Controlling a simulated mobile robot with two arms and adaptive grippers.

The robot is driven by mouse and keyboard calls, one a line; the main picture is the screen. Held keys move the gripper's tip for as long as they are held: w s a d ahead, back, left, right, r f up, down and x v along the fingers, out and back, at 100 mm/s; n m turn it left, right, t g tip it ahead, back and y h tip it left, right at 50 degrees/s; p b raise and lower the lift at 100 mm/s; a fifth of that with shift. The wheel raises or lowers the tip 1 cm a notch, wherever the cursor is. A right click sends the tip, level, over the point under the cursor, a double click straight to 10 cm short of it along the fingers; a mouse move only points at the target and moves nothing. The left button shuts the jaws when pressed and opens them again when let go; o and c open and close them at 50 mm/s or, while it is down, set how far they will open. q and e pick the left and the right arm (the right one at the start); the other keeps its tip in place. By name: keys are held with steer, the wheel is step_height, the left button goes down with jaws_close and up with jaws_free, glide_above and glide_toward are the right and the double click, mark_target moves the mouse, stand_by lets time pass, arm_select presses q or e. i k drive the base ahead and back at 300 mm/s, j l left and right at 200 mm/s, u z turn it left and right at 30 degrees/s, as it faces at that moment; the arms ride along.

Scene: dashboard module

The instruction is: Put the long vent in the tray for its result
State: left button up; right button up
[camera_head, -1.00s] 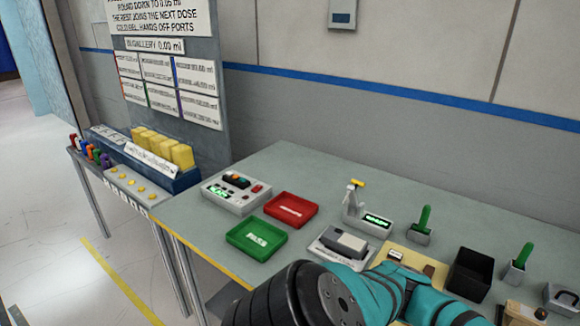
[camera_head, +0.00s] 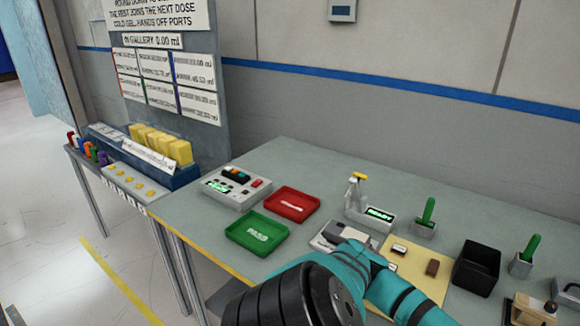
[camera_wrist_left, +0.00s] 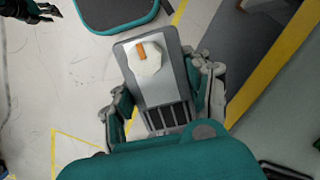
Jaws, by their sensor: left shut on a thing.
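My left gripper (camera_wrist_left: 162,103) is shut on the long vent (camera_wrist_left: 158,78), a grey rectangular piece with dark slots near its lower end and a white octagonal patch with an orange mark. The left wrist view shows it held above the floor, beside the table's yellow edge. The green tray (camera_head: 238,241), marked PASS, lies at the table's front left. The red tray (camera_head: 278,212) lies just behind it, its label too blurred to read. Both trays look empty. Dark fingers, apparently my right gripper (camera_wrist_left: 42,14), show at the top left of the wrist view; their opening is unclear.
A control box (camera_head: 236,187) stands behind the trays. A grey device (camera_head: 341,236), a device with a green display (camera_head: 372,216), a tan mat (camera_head: 424,262) and a black bin (camera_head: 476,267) are to the right. My teal arm crosses the table's front.

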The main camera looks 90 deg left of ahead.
mark_target(256, 234)
steer(key=k+j+z, duration=0.15)
steer(key=k+j, duration=0.6)
steer(key=k+j+z, duration=0.2)
steer(key=k+j, duration=0.5)
steer(key=k, duration=0.05)
